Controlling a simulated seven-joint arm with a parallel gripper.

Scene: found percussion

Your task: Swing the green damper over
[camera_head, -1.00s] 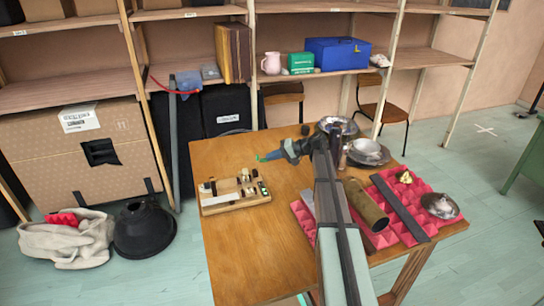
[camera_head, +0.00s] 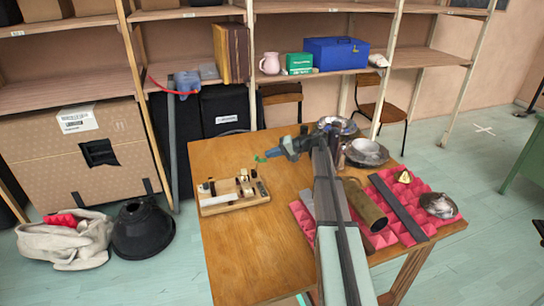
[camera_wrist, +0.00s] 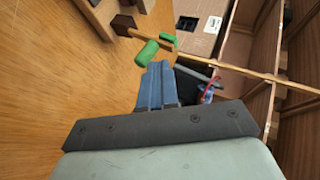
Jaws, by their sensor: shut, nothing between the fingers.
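The wooden board with small fittings (camera_head: 235,201) lies at the left of the table. The green damper (camera_wrist: 147,53) shows in the wrist view as a rounded green piece just beyond my fingertips, near a wooden arm and a second green piece (camera_wrist: 167,38). In the head view a small patch of green (camera_head: 261,158) shows by the gripper tip, above the board's far right corner. My gripper (camera_head: 272,153) is shut and empty; its blue fingers (camera_wrist: 155,68) lie together close to the green piece. I cannot tell whether they touch it.
A pink foam pad (camera_head: 385,232) with a brass tube (camera_head: 364,205) and a dark bar (camera_head: 401,206) lies on the right. Metal bowls (camera_head: 366,152) stand at the back right. The front left of the table (camera_head: 250,255) is clear.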

